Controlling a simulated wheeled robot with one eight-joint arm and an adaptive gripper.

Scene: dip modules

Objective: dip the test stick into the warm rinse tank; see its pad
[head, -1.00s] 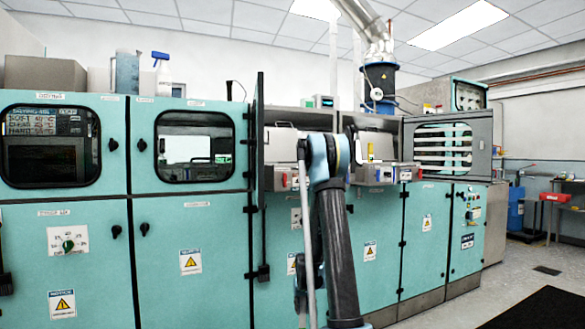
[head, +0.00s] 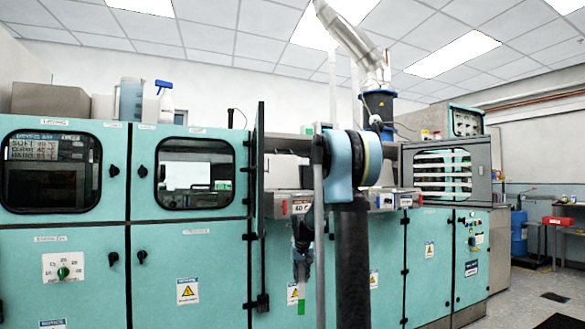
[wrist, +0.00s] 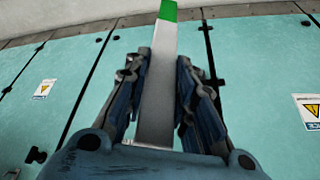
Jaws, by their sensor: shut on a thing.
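The test stick (wrist: 157,100) is a flat white strip with a green end (wrist: 168,11) at the top of the wrist view. My gripper (wrist: 164,62) is shut on it, with a finger on each side. In the head view my gripper (head: 301,258) hangs left of my arm, in front of the teal cabinets, with the stick (head: 301,297) pointing down. An open bay (head: 285,146) in the machine row is partly hidden behind my arm. A small unit marked 40 C (head: 301,207) sits at its front. I cannot tell which tank is the warm rinse.
Teal cabinets with windows (head: 195,172) stand at the left. A dark open door (head: 259,190) juts out left of my arm. A louvred window unit (head: 442,174) stands at the right. Open floor lies at the lower right.

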